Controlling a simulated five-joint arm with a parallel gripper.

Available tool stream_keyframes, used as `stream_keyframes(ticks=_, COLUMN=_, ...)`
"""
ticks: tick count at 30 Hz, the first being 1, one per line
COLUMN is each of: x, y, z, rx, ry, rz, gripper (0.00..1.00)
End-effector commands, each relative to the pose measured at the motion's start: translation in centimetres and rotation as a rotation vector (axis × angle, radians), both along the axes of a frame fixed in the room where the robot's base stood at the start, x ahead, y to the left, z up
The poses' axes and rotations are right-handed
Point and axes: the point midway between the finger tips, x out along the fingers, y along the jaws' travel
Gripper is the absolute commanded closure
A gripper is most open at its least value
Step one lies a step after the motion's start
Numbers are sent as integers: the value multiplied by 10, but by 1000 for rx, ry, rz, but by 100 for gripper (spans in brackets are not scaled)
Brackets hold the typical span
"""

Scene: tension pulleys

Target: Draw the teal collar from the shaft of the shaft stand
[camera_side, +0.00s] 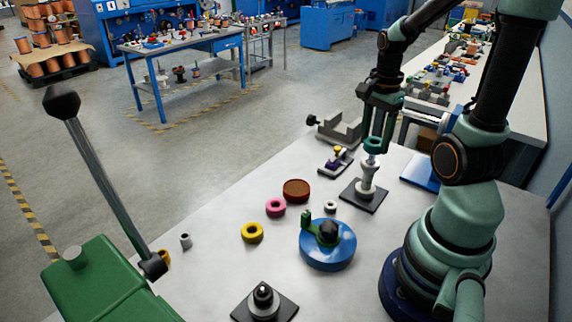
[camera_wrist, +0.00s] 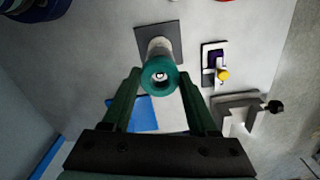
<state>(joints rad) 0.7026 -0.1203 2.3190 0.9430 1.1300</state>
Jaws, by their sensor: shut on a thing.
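The teal collar (camera_side: 374,145) is a short ring with an open bore. My gripper (camera_side: 376,138) is shut on it from above. In the wrist view the collar (camera_wrist: 160,76) sits between my two fingertips (camera_wrist: 159,74). The shaft stand (camera_side: 367,187) is a pale stepped post with a bright metal shaft on a dark square plate. The collar is at the upper end of the shaft, and the shaft's bright tip shows through the bore in the wrist view. I cannot tell whether the collar still surrounds the tip or is just above it.
A purple and white clamp with a yellow knob (camera_side: 337,155) and a grey vise (camera_side: 340,130) stand near the shaft stand. A blue round fixture (camera_side: 327,250), a brown disc (camera_side: 296,190), and pink (camera_side: 276,207) and yellow rings (camera_side: 252,232) lie nearer.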

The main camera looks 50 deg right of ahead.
Motion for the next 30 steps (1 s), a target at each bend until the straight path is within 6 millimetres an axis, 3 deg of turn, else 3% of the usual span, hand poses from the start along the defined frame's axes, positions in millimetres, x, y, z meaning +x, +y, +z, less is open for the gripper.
stream_keyframes(ticks=16, x=0, y=0, z=3, rx=0, ry=-1, rz=0, gripper=95)
stream_keyframes(ticks=30, x=0, y=0, z=23, rx=-1, ry=-2, rz=0, gripper=95)
